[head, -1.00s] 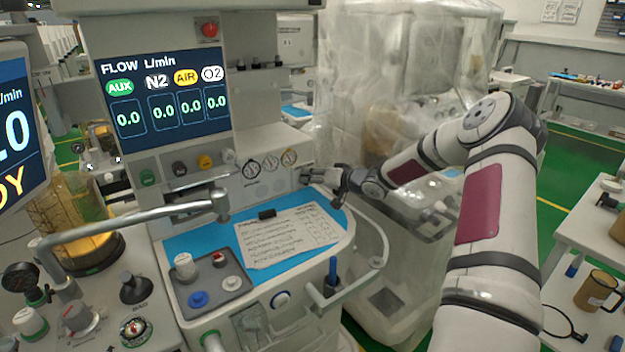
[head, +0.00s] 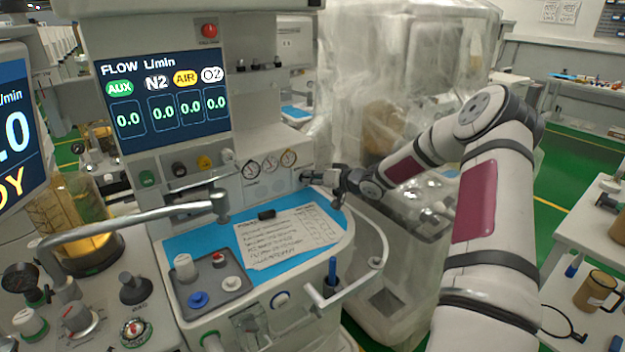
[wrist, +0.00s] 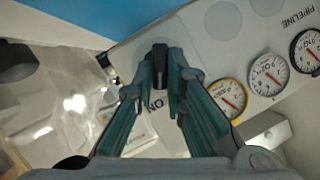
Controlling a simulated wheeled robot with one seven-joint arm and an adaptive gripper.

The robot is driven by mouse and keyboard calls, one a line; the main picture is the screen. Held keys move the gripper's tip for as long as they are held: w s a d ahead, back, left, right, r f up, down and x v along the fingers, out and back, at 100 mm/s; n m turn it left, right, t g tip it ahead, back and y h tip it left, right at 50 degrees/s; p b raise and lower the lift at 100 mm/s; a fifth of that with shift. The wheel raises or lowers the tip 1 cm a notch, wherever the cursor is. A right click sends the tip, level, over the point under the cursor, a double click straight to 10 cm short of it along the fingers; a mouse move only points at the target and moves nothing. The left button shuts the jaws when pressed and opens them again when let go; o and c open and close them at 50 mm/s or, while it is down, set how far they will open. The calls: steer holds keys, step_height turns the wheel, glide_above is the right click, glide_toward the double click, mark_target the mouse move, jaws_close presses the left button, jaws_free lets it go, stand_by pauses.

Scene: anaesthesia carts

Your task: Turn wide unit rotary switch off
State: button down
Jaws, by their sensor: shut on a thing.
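The wide unit is the anaesthesia machine (head: 288,205) with the flow screen. Its rotary switch (wrist: 159,52) is a small dark knob on the pale front panel, to the right of the gauges in the head view. In the wrist view, part of the lettering "ON" shows beside it. My gripper (wrist: 162,82) has its two fingers closed on the knob, one on each side. In the head view my gripper (head: 322,178) reaches the panel from the right and mostly hides the knob. The knob's exact angle is hard to tell.
Several round gauges (head: 270,163) sit left of the switch. Below lies a blue work surface (head: 190,240) with a written sheet (head: 285,236). A plastic-wrapped unit (head: 365,100) stands close behind my arm. A curved rail (head: 376,262) runs below the gripper.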

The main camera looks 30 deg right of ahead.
steer(key=shift+w+a+n+h+b, duration=0.15)
steer(key=shift+n+h+b, duration=0.1)
steer(key=shift+n+h, duration=0.25)
steer(key=shift+s+a+n+h+b, duration=0.1)
steer(key=shift+a+n+h+b, duration=0.15)
steer(key=shift+n, duration=0.35)
steer(key=n+h+b, duration=0.2)
steer(key=b, duration=0.1)
steer(key=shift+w+a, duration=0.1)
steer(key=shift+w, duration=0.05)
steer(key=n+h+b, duration=0.1)
steer(key=b, duration=0.2)
steer(key=n+h+b, duration=0.1)
steer(key=n+b, duration=0.1)
steer(key=b, duration=0.2)
steer(key=shift+a+f, duration=0.15)
steer(key=shift+a, duration=0.05)
steer(key=n+b, duration=0.1)
steer(key=b, duration=0.2)
steer(key=shift+h, duration=0.35)
steer(key=shift+n+b, duration=0.3)
steer(key=shift+b, duration=0.1)
steer(key=c, duration=1.6)
jaws_free()
steer(key=shift+c, duration=0.2)
steer(key=shift+s, duration=0.25)
